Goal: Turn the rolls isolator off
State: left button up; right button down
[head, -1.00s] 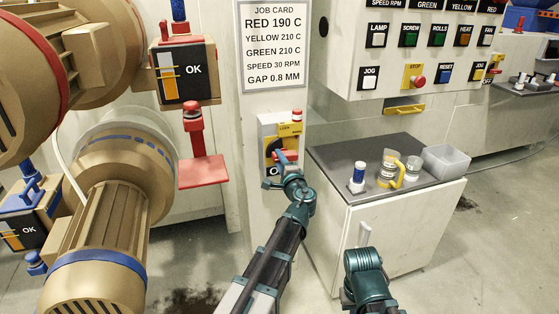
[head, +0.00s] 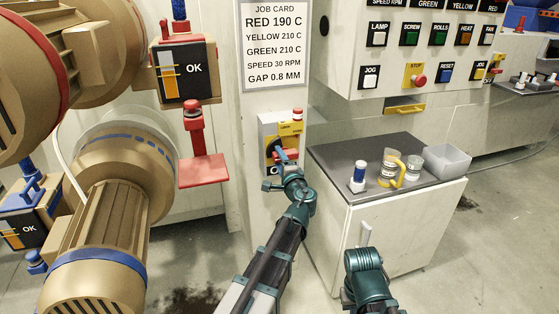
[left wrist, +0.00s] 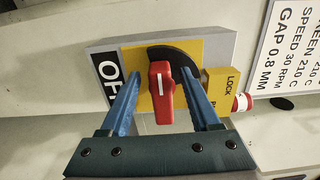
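The rolls isolator (head: 267,128) is a grey box with a yellow plate on the pale column under the job card. In the left wrist view, its red handle (left wrist: 161,92) has a white mark and sits on a black disc (left wrist: 184,62). The handle lies lengthwise between my left gripper's two blue fingers (left wrist: 165,100), with a visible gap on each side. The left gripper (head: 282,154) is open at the isolator's front and partly hides the handle in the head view. The OFF label (left wrist: 107,70) is partly hidden by a finger. My right gripper is not visible.
A yellow lock tab (left wrist: 220,82) with a red-topped knob (left wrist: 242,102) stands beside the handle. A red bracket (head: 204,171) juts out left of the column. A cabinet (head: 395,225) carrying cups and a tray stands on the right. The job card (head: 274,45) hangs above.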

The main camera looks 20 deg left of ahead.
pick_arm(q)
jog(key=v, duration=1.3)
jog(key=shift+s+d, duration=0.3)
jog(key=s+f+n+g+h, duration=0.25)
jog(key=s+f+g, duration=0.25)
jog(key=f, duration=0.3)
jog(key=s+f+n+g+h, duration=0.1)
jog(key=s+f+n+g, duration=0.35)
jog(key=f, duration=0.25)
jog(key=s+d+f+g+h, duration=0.5)
jog(key=s+d+f, duration=0.2)
jog(key=s+d, duration=0.4)
notch_tip(320, 180, up, 28)
jog(key=s+p, duration=0.2)
jog(key=p, duration=2.6)
jog(key=shift+a+g, duration=0.2)
jog(key=shift+g, duration=0.15)
